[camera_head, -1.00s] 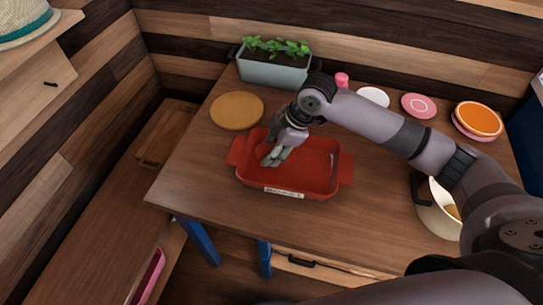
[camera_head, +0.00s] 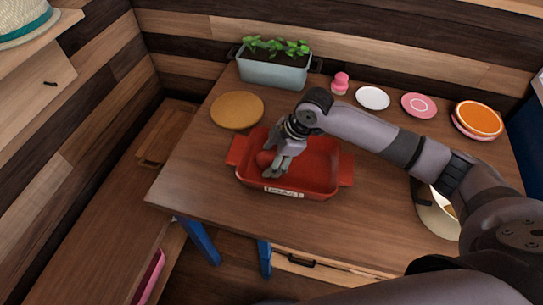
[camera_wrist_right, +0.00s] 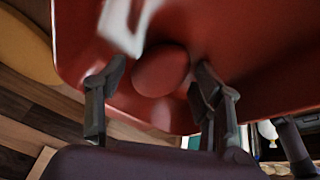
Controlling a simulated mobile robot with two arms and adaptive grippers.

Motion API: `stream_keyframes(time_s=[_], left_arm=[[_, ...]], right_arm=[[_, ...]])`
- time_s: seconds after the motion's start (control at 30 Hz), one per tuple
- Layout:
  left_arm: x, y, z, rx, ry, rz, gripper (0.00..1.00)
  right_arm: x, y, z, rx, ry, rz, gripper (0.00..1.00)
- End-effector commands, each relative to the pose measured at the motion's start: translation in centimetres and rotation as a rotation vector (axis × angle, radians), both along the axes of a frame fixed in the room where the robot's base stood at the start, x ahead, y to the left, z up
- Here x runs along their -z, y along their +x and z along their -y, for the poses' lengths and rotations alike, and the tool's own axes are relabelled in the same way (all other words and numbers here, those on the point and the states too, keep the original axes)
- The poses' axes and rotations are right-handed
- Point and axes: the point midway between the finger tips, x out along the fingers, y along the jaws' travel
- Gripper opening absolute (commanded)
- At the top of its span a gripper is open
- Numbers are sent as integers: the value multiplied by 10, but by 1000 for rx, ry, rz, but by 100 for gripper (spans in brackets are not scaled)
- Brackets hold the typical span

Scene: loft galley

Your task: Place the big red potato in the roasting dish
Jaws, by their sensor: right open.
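The big red potato (camera_wrist_right: 160,71) shows in the right wrist view as a dull red oval inside the red roasting dish (camera_wrist_right: 240,60), between my two spread fingers. In the head view the potato (camera_head: 265,159) is partly hidden by the gripper, at the left side of the dish (camera_head: 320,168). My right gripper (camera_head: 274,170) reaches down into the dish at that side. In the right wrist view its fingers (camera_wrist_right: 155,95) are open, with a gap visible on both sides of the potato. My left gripper is not in view.
A round tan board (camera_head: 237,110) lies left behind the dish. A planter (camera_head: 273,70), a pink-topped shaker (camera_head: 340,84), and small plates (camera_head: 373,98) line the back of the wooden table. The table's front left is clear.

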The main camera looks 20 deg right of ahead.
Motion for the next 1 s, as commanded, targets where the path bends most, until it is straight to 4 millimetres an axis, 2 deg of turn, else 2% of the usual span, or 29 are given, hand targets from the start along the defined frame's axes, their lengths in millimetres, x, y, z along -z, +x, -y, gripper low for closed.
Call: stream_keyframes(time_s=[0.27,0.37,0.6,0.8,1.0], left_arm=[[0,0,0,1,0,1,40],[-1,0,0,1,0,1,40],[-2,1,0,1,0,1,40],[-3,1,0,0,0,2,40],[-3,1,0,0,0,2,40]], right_arm=[[-6,0,1,0,1,2,61],[-18,-2,6,0,-1,4,61],[-65,-13,24,0,-1,5,61],[-97,-20,36,1,0,3,61],[-111,-25,42,0,0,0,61]])
